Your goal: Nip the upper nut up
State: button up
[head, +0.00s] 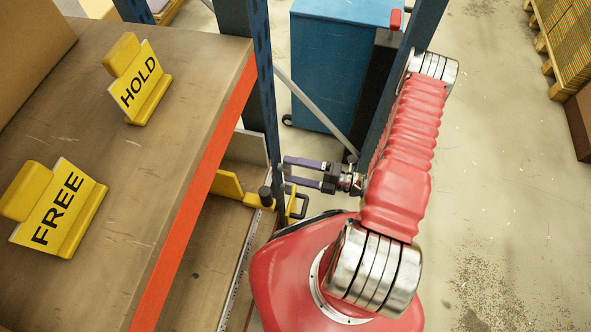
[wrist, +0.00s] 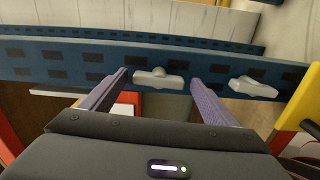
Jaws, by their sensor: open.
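In the wrist view, two grey wing nuts sit on the blue perforated upright (wrist: 50,70), which runs across the picture. One nut (wrist: 158,79) lies between the fingertips of my gripper (wrist: 159,76), its wings roughly along the upright. The other nut (wrist: 253,88) is to the right, outside the fingers, its wings slanted. The nut between the fingers appears to be the upper one, but the turned view leaves this uncertain. My gripper is open, and no contact with the nut shows. In the head view my gripper (head: 287,172) points left at the upright (head: 262,80); the nuts cannot be made out there.
A shelf with an orange beam (head: 195,190) carries yellow HOLD (head: 140,90) and FREE (head: 60,210) signs. A blue cabinet (head: 335,65) stands behind; open floor (head: 500,180) lies right.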

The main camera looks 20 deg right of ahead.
jog(key=shift+d, duration=0.1)
jog(key=v, duration=1.3)
jog(key=shift+s+d, duration=0.25)
dwell(0.6)
